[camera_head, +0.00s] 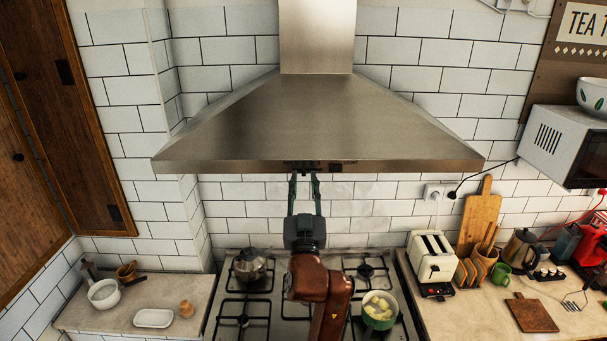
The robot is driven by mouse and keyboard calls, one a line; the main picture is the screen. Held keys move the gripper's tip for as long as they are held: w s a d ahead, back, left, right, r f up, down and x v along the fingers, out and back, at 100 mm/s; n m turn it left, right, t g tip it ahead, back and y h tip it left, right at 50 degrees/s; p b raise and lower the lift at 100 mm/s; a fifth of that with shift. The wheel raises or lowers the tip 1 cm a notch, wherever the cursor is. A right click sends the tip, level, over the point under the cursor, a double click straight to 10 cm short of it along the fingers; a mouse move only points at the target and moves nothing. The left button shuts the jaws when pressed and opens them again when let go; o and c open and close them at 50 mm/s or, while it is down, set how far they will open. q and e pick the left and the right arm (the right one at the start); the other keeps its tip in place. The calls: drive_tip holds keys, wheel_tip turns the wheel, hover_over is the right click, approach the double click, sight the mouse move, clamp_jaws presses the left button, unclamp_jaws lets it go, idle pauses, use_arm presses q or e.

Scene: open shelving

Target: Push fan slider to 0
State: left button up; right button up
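The steel range hood (318,120) hangs above the stove. Its front edge carries a small dark control strip (302,166), where the fan slider appears to be. The slider's exact position is too small to tell.
Below are the gas stove with a moka pot (250,264) and a green pot of food (379,309). A toaster (432,257) and cutting board (478,216) stand on the right counter. A microwave (562,143) is at upper right. Space beside the gripper under the hood is clear.

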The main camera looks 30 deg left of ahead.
use_arm(q)
drive_tip(key=shift+w+a+r, duration=0.25)
drive_tip(key=shift+w+a, duration=0.05)
drive_tip(key=shift+w, duration=0.15)
clamp_jaws()
idle(0.5)
